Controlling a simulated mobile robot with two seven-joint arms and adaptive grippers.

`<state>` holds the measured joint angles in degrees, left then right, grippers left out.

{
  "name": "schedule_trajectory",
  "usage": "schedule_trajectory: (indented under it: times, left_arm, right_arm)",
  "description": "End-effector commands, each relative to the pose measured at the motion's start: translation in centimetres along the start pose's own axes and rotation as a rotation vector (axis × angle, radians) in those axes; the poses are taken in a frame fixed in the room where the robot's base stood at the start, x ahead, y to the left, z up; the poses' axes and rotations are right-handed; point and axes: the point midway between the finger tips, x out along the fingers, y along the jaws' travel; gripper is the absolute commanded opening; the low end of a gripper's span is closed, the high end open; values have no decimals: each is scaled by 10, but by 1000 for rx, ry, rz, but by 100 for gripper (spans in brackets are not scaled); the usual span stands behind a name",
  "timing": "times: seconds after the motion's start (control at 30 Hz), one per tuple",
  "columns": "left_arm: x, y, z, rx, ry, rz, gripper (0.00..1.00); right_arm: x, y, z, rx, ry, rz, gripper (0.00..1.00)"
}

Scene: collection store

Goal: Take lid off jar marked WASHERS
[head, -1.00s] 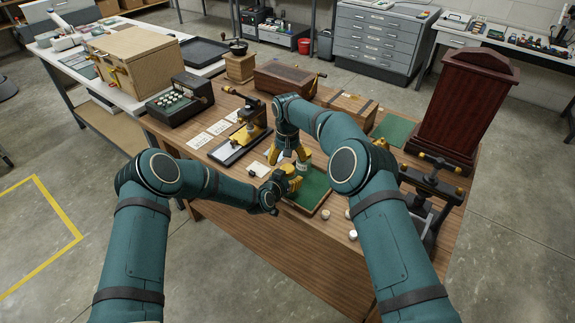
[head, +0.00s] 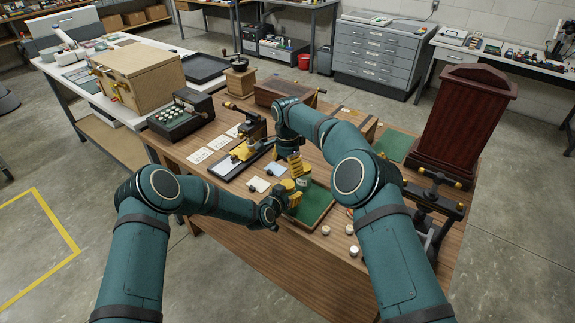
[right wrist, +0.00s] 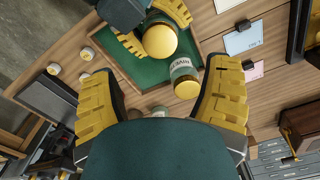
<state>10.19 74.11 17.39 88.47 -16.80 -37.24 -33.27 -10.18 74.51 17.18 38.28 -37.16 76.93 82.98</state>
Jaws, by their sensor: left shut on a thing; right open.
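My left gripper (head: 287,191) is shut on a jar with a round yellow lid (right wrist: 160,42) over the green-lined tray (head: 318,206). In the right wrist view its yellow fingers lie on either side of that jar; its label cannot be read. A second jar (right wrist: 183,72) with a yellow lid stands beside it, its label partly readable as "RIVE". Another jar (right wrist: 157,111) is mostly hidden behind my right gripper. No label reading WASHERS is legible. My right gripper (head: 296,163) is open and empty above the jars, its fingers (right wrist: 164,72) wide apart.
Several small white-topped pieces (head: 349,229) lie right of the tray. Small cards (head: 259,184) lie to its left. A brass-and-black device (head: 243,150) stands behind the cards, and a dark red wooden case (head: 462,115) at the right.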

Motion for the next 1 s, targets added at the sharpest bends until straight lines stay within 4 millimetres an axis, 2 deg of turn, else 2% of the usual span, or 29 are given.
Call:
schedule_trajectory:
  times: [0.17,0.5,0.7,1.0]
  left_arm:
    - [0,0,0,0,0,0,0]
    - [0,0,0,0,1,0,0]
    - [0,0,0,0,0,0,0]
    - [0,0,0,0,0,0,0]
  right_arm:
    - [5,0,0,48,0,2,77]
    - [53,0,0,49,-1,2,77]
    - [73,0,0,49,0,1,77]
    - [79,0,0,48,0,-1,77]
